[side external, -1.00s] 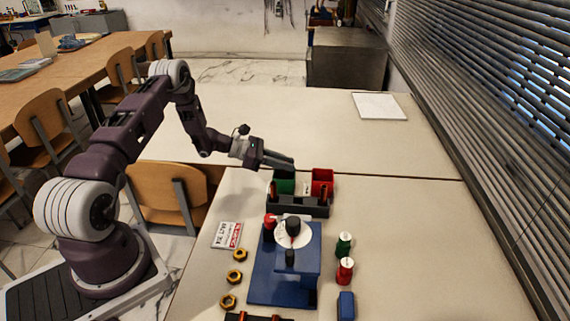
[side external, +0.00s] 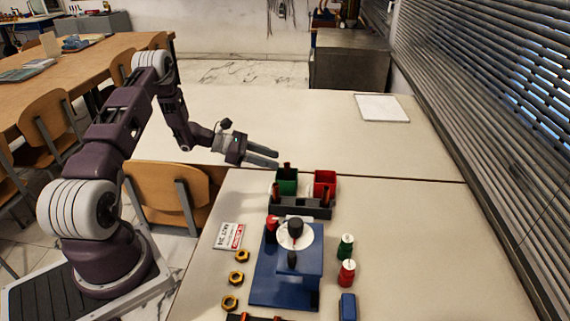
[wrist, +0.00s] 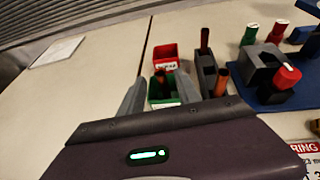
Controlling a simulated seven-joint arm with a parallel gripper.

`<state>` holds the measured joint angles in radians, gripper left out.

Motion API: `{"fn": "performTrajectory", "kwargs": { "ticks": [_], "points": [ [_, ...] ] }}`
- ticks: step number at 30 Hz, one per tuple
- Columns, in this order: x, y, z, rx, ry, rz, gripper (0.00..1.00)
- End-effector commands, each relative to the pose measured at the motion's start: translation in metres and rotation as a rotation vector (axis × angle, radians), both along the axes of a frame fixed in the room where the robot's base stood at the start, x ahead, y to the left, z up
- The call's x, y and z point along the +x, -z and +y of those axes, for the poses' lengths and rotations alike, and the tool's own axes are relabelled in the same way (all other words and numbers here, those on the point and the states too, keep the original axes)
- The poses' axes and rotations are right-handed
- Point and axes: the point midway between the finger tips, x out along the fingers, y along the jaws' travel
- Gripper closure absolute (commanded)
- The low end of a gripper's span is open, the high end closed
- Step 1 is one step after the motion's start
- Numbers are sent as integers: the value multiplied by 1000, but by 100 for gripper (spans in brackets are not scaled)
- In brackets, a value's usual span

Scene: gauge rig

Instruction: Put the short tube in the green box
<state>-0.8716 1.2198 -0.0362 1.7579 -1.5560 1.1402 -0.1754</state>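The green box (side external: 286,186) stands behind the dark rack, left of the red box. A copper-brown tube (side external: 287,168) stands in the green box and pokes above its rim; the wrist view shows it inside the box too (wrist: 160,76). Its lower part is hidden. I cannot tell its full length. My gripper (side external: 277,158) is open and empty, above and to the left of the green box, clear of the tube. In the wrist view its two fingers stand wide apart.
The dark rack (side external: 300,207) holds two more brown tubes (wrist: 204,38). The red box (side external: 325,184) looks empty. The table behind the boxes is mostly clear.

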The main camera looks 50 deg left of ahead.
Motion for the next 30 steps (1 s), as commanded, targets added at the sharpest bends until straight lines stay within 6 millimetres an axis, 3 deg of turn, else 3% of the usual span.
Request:
{"fn": "performTrajectory", "kwargs": {
  "ticks": [6,11,14,17,20,22,25,27,30],
  "points": [
    [-36,-19,28,1,-2,0,60],
    [-41,-36,24,27,44,-9,60],
    [-35,-84,-20,153,234,-42,60],
    [-48,-149,-95,365,536,-99,60],
    [-88,-202,-168,620,853,-176,60],
    [-130,-230,-210,822,1071,-244,60],
    [-198,-255,-247,1142,1356,-362,60],
    [-241,-263,-257,1368,1515,-449,60],
    [-285,-267,-255,1650,1663,-556,60]
  ]
}}
